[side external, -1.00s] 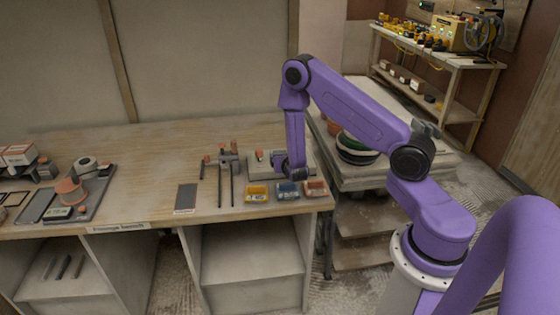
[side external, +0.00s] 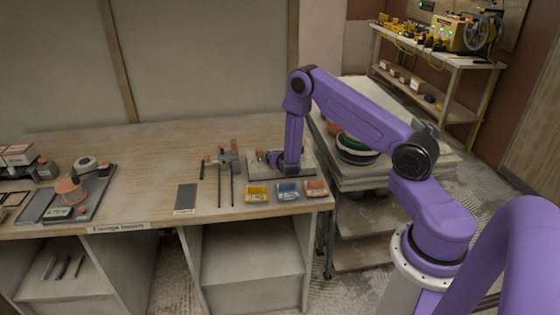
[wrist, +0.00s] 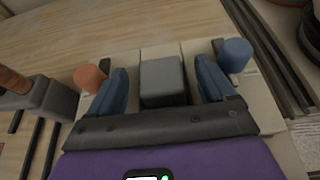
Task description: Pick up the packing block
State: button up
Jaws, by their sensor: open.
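A grey block (wrist: 162,82), which I take as the packing block, stands on a pale board (wrist: 128,58) in the wrist view. My gripper (wrist: 160,68) is open, with one blue finger on each side of the block. Narrow gaps show between the fingers and the block, and I see no grip on it. An orange round peg (wrist: 90,77) and a blue round peg (wrist: 236,54) stand outside the fingers. In the side external view, my gripper (side external: 276,162) is low over the board (side external: 304,167), and the block cannot be made out.
Yellow (side external: 256,194), blue (side external: 287,191) and red (side external: 315,188) small bins line the bench's front edge. A clamp-like tool (side external: 227,160) with long bars lies left of the board. A cart with bowls (side external: 357,149) stands to the right.

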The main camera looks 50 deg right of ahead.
jog(key=c, duration=1)
jog(key=shift+r, duration=0.15)
jog(key=shift+c, duration=0.2)
